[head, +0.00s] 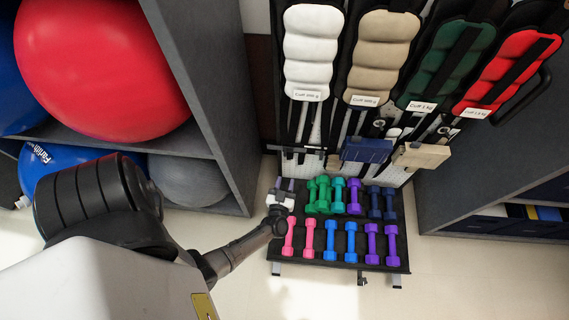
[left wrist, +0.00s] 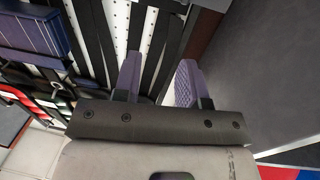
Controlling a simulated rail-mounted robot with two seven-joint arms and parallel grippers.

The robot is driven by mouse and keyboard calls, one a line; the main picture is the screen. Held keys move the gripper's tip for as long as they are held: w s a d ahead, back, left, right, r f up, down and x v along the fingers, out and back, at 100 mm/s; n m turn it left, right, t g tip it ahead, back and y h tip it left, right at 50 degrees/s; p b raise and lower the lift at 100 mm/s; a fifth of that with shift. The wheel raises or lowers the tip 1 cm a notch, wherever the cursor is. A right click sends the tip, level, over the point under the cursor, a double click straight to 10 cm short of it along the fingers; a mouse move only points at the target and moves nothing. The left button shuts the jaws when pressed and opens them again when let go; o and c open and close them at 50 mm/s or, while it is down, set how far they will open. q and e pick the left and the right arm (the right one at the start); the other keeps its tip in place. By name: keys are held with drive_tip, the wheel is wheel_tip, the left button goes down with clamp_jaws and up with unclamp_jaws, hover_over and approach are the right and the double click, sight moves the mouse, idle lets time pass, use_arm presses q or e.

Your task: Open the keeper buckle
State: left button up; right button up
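I cannot clearly pick out the keeper buckle. Black straps hang below the weighted cuffs on the rack, and small buckle-like fittings (head: 380,123) show among them, too small to tell apart. My left gripper (head: 285,184) is at the rack's lower left, above the left end of the dumbbell tray (head: 337,261). In the left wrist view its two purple fingers (left wrist: 160,64) are spread apart with nothing gripped. Black straps (left wrist: 151,32) against a white perforated panel (left wrist: 122,20) lie beyond the fingertips; whether they touch is unclear. My right gripper is not in view.
White (head: 312,47), beige (head: 383,52), green (head: 455,62) and red (head: 508,68) cuffs hang above. A blue box (head: 367,150) and a beige block (head: 421,155) project from the rack. A grey shelf wall (head: 207,75) stands close left. Clear floor lies lower right.

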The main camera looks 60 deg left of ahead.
sight(285, 155)
use_arm(q)
drive_tip(key=shift+n+g+y, duration=0.5)
drive_tip(key=shift+g+y, duration=0.1)
drive_tip(key=shift+y, duration=0.1)
drive_tip(key=w+a+f+b, duration=0.1)
drive_tip(key=w+a+b, duration=0.1)
drive_tip(key=a, duration=0.2)
drive_tip(key=w+a+f+b, duration=0.1)
drive_tip(key=w+a+b, duration=0.1)
drive_tip(key=a, duration=0.1)
drive_tip(key=w+a+f+b, duration=0.1)
drive_tip(key=w+a+b, duration=0.1)
drive_tip(key=a, duration=0.2)
drive_tip(key=shift+w+a+f, duration=0.15)
drive_tip(key=shift+a+f, duration=0.05)
drive_tip(key=shift+a, duration=0.15)
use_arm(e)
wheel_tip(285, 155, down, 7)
use_arm(q)
drive_tip(key=shift+c, duration=0.4)
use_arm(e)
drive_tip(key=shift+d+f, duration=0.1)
use_arm(q)
clamp_jaws()
